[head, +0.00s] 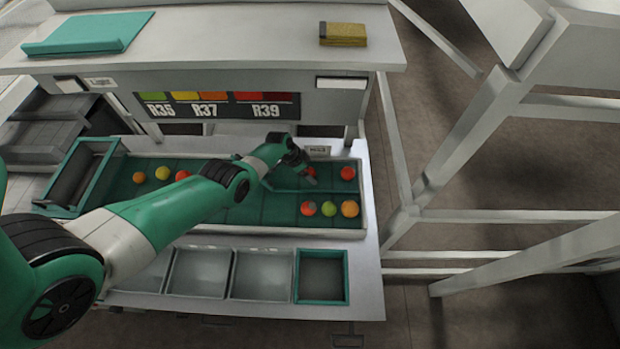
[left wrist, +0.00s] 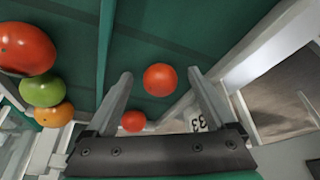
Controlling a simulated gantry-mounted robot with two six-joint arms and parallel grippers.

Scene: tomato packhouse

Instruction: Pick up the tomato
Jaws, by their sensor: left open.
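Several tomatoes lie in the green-lined tray (head: 240,213). A red tomato (left wrist: 160,80) shows between the fingers of my open left gripper (left wrist: 160,73) in the left wrist view, apart from both. In the head view that gripper (head: 303,172) hangs over the right part of the tray, beside an orange-red tomato (head: 311,171). A second red tomato (head: 347,173) lies to its right; a smaller-looking red one (left wrist: 133,121) shows near the left finger in the wrist view. A red (head: 308,208), a green (head: 329,209) and an orange tomato (head: 350,208) lie in a row nearer the front.
An orange (head: 138,177), a yellow (head: 162,173) and a red tomato (head: 182,174) lie in the tray's left part. A green-rimmed bin (head: 321,276) and grey bins (head: 262,274) stand along the front. A shelf (head: 240,40) overhangs the back.

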